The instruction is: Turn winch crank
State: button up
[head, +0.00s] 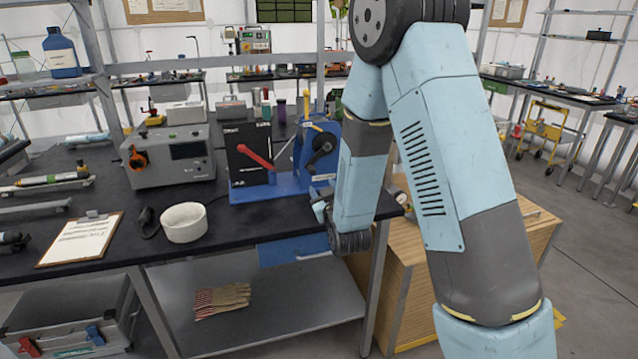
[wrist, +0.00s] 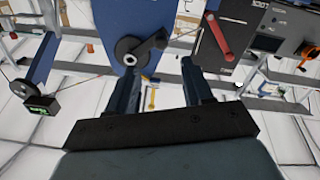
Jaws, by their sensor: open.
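The blue winch (head: 315,177) stands at the right end of the dark bench. Its black crank (head: 319,147) is on the front face, with an arm slanting from a round hub. In the wrist view, the crank (wrist: 136,49) lies just beyond my fingertips, towards the left finger. My gripper (head: 318,203) is in front of and below the winch, near the bench's front edge, partly hidden by my arm in the head view. In the wrist view, my gripper (wrist: 160,67) has its two dark fingers apart with nothing between them. The crank appears clear of both fingers.
A black panel with a red lever (head: 256,157) stands just left of the winch; the lever also shows in the wrist view (wrist: 220,38). A grey instrument box (head: 172,157), white bowl (head: 184,222) and clipboard (head: 82,240) are further left. A wooden cabinet (head: 400,285) stands below right.

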jog(key=shift+v, duration=0.8)
